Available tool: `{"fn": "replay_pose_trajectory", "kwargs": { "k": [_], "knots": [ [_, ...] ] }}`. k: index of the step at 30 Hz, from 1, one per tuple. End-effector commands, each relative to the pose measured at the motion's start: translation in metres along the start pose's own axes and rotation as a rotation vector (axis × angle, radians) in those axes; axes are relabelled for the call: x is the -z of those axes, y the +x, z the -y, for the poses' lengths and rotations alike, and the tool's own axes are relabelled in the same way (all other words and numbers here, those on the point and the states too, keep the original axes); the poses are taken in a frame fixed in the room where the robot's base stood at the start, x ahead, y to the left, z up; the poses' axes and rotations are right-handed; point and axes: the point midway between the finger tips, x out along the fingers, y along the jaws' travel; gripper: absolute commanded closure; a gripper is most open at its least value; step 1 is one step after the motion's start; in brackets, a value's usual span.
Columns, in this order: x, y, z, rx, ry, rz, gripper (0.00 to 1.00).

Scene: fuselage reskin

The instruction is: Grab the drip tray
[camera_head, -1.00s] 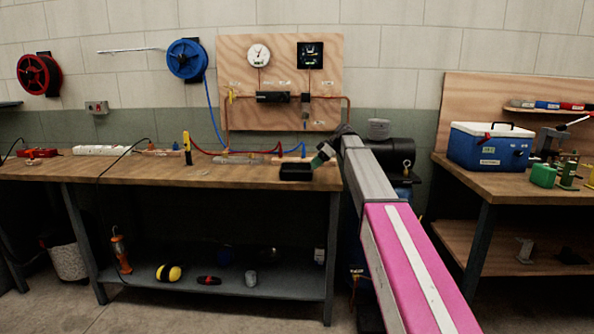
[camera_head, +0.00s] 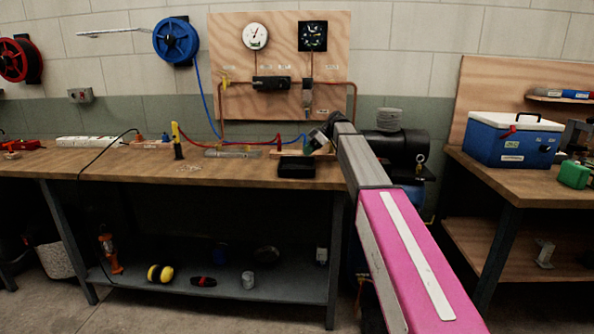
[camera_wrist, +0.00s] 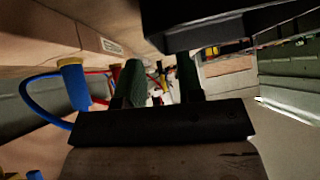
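The likely drip tray is a small black rectangular tray (camera_head: 296,167) on the wooden workbench, near its right front edge. A large dark box-like shape (camera_wrist: 235,25) at the top of the wrist view looks like the same tray, close by. My gripper (camera_head: 318,141) is just behind and above the tray's right end in the head view, partly hidden by my arm. In the wrist view my gripper (camera_wrist: 160,84) has two green-tipped fingers standing apart, with no object visible between them. The tray lies outside the fingers. I cannot tell whether they touch it.
Behind the tray are a wooden gauge board (camera_head: 280,60), copper pipes and red and blue hoses. A yellow-black tool (camera_head: 177,141) stands left on the workbench (camera_head: 110,168). A blue cooler (camera_head: 512,140) sits on the right bench. The bench left of the tray is mostly clear.

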Motion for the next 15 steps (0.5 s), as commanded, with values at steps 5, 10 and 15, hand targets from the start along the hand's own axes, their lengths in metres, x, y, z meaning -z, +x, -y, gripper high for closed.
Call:
{"fn": "replay_pose_trajectory", "kwargs": {
  "k": [5,10,15],
  "knots": [
    [0.001,0.010,-0.001,0.000,0.001,0.000,0.66],
    [0.005,0.029,-0.003,0.001,0.000,0.001,0.66],
    [0.005,0.052,-0.003,0.001,0.001,0.001,0.66]
  ]
}}
